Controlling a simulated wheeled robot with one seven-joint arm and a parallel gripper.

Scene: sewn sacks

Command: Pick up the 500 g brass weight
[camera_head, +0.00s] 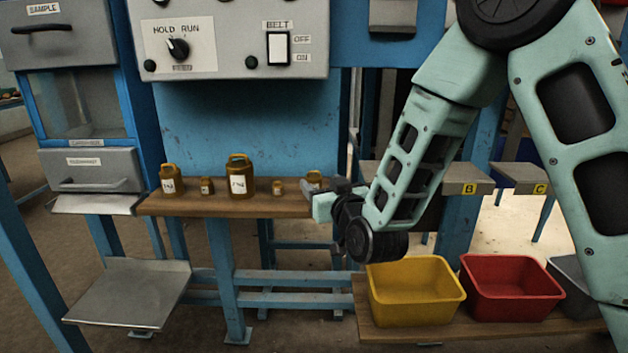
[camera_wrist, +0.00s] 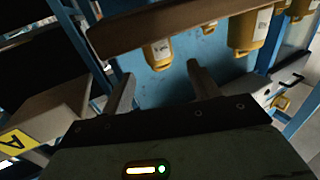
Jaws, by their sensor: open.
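Several brass weights stand in a row on a wooden shelf (camera_head: 225,205). From the left they are a medium labelled one (camera_head: 169,180), a small one (camera_head: 207,186), the largest, labelled (camera_head: 241,178), another small one (camera_head: 278,188), and a medium one (camera_head: 313,178) partly hidden by my gripper (camera_head: 328,190). The labels are too small to read, so I cannot tell which is 500 g. The wrist view is roughly upside down. There my gripper (camera_wrist: 160,85) is open and empty, with the right-end weight (camera_wrist: 160,54) beyond and roughly between its fingertips.
A control panel (camera_head: 232,40) hangs above the shelf. Platforms marked B (camera_head: 468,188) and C (camera_head: 538,188) are to the right; one marked A (camera_wrist: 14,140) shows in the wrist view. Yellow (camera_head: 415,306) and red (camera_head: 512,302) bins stand below. A metal tray (camera_head: 130,295) is lower left.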

